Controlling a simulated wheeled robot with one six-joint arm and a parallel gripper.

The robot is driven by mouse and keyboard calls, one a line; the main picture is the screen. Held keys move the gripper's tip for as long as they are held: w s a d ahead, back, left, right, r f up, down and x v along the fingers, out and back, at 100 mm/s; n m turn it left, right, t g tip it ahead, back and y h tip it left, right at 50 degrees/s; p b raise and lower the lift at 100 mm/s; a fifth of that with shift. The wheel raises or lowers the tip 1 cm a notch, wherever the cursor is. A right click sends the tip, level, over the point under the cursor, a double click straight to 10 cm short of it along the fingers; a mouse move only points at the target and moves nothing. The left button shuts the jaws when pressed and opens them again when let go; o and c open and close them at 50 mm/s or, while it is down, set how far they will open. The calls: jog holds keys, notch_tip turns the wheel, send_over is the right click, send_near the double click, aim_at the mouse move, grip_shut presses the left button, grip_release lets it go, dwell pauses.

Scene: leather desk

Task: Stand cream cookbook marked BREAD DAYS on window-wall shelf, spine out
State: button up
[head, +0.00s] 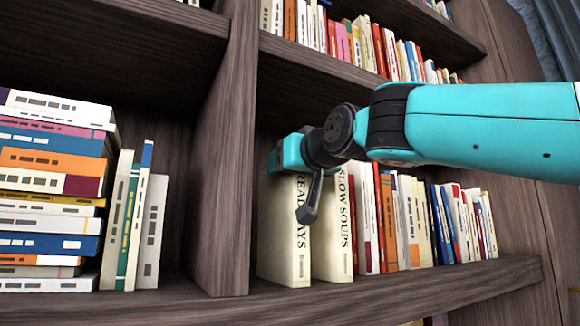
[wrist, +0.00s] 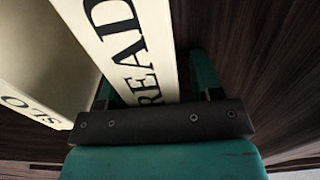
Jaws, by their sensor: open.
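The cream cookbook marked BREAD DAYS (head: 284,240) stands upright on the shelf (head: 400,290), its lettered spine facing out, just right of the upright divider. My gripper (head: 299,165) is at the upper part of this book and covers some of its title. In the wrist view the cream spine (wrist: 135,45) shows between the teal fingers of my gripper (wrist: 155,85), which are open on either side of it. Whether either finger touches the book I cannot tell. The base of the book rests on the shelf board in the head view.
A cream SLOW SOUPS book (head: 335,225) stands close on the right, followed by a row of books (head: 420,220). The wooden divider (head: 225,150) is close on the left. Stacked books (head: 50,190) fill the left bay. Another shelf board (head: 350,65) runs above.

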jog(key=shift+r, duration=0.3)
jog(key=b+v, duration=0.6)
jog(key=v, duration=0.5)
jog(key=s+d+f+n+g+h, duration=0.15)
jog(key=f+g, duration=0.35)
jog(key=f, duration=1.1)
jog(key=s+f+n+g+h, duration=0.1)
jog(key=s+f+g, duration=0.25)
jog(key=f, duration=1.25)
jog(key=s+d+f+g, duration=0.2)
jog(key=s+f+g, duration=0.2)
jog(key=s+f, duration=0.3)
jog(key=s+d+f+g, duration=0.1)
jog(key=s+f+g, duration=0.3)
jog(key=s+f, duration=0.4)
notch_tip(320, 180, down, 3)
jog(key=shift+s+d+r, duration=0.1)
jog(key=shift+s+d, duration=0.2)
jog(key=shift+d, duration=0.05)
